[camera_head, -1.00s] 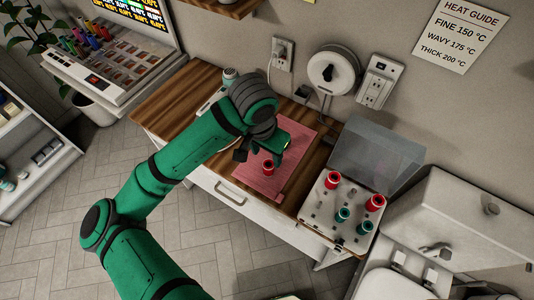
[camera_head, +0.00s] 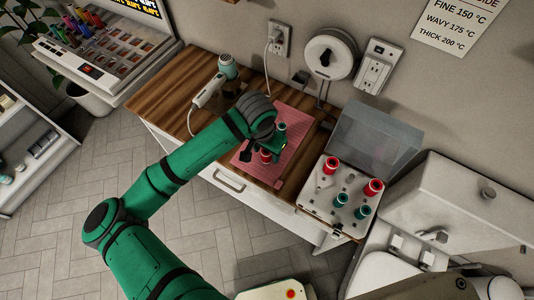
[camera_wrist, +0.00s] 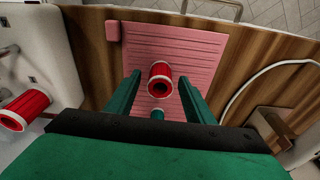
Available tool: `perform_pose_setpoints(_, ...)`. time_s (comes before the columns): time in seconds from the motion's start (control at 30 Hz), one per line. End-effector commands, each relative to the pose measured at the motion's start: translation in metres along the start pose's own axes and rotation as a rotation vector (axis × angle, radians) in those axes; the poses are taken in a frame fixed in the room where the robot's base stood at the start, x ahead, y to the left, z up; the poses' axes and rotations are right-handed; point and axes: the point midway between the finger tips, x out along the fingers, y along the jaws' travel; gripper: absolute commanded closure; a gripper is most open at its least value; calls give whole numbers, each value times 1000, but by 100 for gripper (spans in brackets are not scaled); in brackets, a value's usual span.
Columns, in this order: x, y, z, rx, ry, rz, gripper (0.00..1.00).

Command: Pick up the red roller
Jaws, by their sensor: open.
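A red roller (camera_wrist: 160,79) with pale rims stands on the pink ribbed mat (camera_wrist: 203,50). In the head view the red roller (camera_head: 265,156) is partly hidden by my arm, on the mat (camera_head: 294,118). My gripper (camera_wrist: 160,84) is open and empty. In the wrist view its two green fingers point towards the red roller, one on each side with gaps; whether they reach down to its height I cannot tell. A teal roller (camera_wrist: 157,114) also shows between the fingers, nearer the palm.
A roller tray (camera_head: 312,199) with a raised clear lid (camera_head: 372,139) stands right of the mat, holding red rollers (camera_head: 373,188) and teal rollers (camera_head: 341,200).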

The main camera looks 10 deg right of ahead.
Motion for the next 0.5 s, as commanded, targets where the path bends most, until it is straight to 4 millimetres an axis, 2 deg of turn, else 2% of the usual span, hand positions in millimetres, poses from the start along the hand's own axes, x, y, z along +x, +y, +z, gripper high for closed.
perform_pose_setpoints(0.23,2,0,0,0,1,0,52)
perform_pose_setpoints(0.4,1,0,0,0,1,0,92)
perform_pose_setpoints(0.5,1,0,0,0,1,0,94)
